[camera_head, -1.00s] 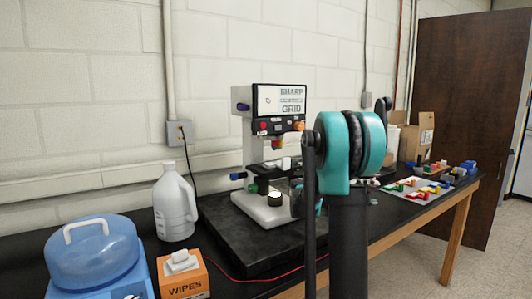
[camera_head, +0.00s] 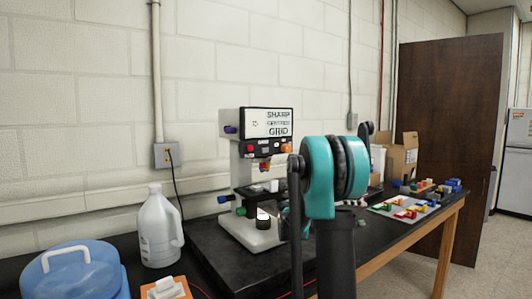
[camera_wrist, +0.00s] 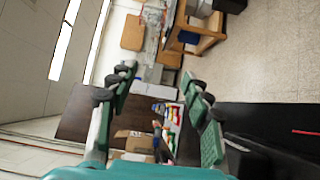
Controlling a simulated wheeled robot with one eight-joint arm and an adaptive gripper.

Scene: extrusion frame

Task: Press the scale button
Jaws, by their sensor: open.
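A white bench instrument (camera_head: 241,170) stands on the dark bench in the head view. Its upright screen (camera_head: 268,122) reads "SHARP" and "GRID". A dark panel under the screen carries a red button (camera_head: 250,149), an orange knob (camera_head: 286,146) and small controls. The panel labels are too small to read, so I cannot tell which control is the scale button. In the wrist view my gripper (camera_wrist: 160,82) is open, with nothing between its fingers. The instrument is not clearly in the wrist view. My arm hides the area to the instrument's right in the head view.
A white jug (camera_head: 160,228), a blue water container (camera_head: 82,268) and an orange wipes box (camera_head: 166,291) stand left of the instrument. Cardboard boxes (camera_head: 402,158) and a white tray (camera_head: 401,208) of coloured blocks lie further right. A brown door (camera_head: 452,130) stands beyond.

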